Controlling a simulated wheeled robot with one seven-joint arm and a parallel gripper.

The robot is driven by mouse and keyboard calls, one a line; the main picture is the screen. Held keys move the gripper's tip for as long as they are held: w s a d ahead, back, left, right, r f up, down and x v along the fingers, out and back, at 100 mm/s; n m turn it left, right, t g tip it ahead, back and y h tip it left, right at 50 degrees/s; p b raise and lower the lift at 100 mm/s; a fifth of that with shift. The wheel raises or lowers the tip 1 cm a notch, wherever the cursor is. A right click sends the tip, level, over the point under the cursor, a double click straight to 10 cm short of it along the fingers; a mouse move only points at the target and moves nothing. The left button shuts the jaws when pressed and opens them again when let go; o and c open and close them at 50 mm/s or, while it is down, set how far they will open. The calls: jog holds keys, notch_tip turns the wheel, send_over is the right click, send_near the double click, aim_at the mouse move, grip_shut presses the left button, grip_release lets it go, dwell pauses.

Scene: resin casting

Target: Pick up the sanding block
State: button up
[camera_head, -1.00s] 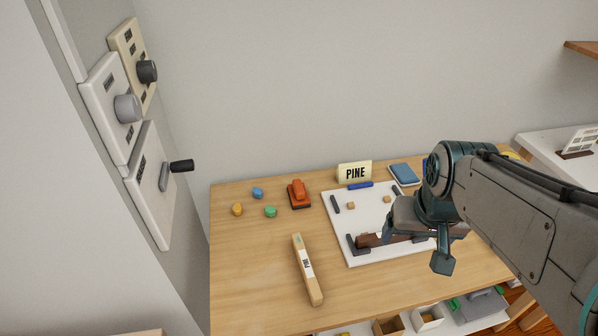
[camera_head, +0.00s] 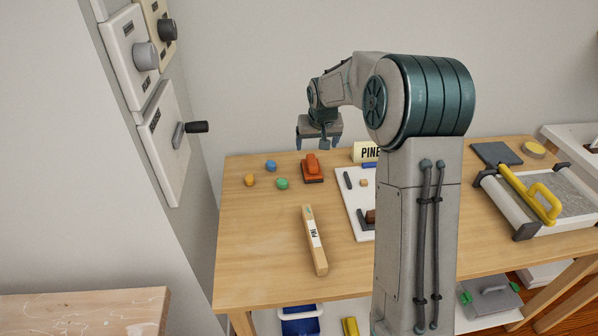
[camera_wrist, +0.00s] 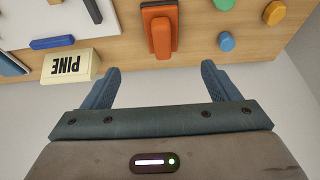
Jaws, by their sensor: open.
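The sanding block (camera_head: 312,169) is orange with a dark base and an orange grip on top. It stands on the wooden table near the back edge, left of the white board. My gripper (camera_head: 319,146) is open and empty, above and behind the block in the head view. In the wrist view the sanding block (camera_wrist: 160,29) lies ahead of the fingers, near the top of the picture. My two fingertips (camera_wrist: 160,70) are spread wide on either side of its line and apart from it.
Blue, yellow and green knobs (camera_head: 282,184) sit left of the block. A PINE sign (camera_head: 366,152) stands to its right. A labelled wooden bar (camera_head: 314,240) lies in front. The white board (camera_head: 352,203) is partly hidden by my arm. A yellow-handled tool (camera_head: 540,203) lies on the right.

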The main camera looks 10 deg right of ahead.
aim_at(312, 160)
jog(key=x, duration=0.8)
jog(key=shift+w+a+f, duration=0.2)
jog(key=shift+w+f, duration=0.05)
jog(key=shift+f, duration=0.1)
jog(key=shift+w+p+x, duration=0.1)
jog(key=shift+p+x, duration=0.15)
jog(key=shift+x, duration=1.05)
jog(key=shift+w+p+x, duration=0.15)
jog(key=shift+p+x, duration=0.1)
jog(key=shift+x, duration=1)
jog(key=c, duration=1.1)
jog(key=shift+r, duration=0.1)
notch_tip(312, 160, up, 28)
jog(key=shift+p, duration=0.3)
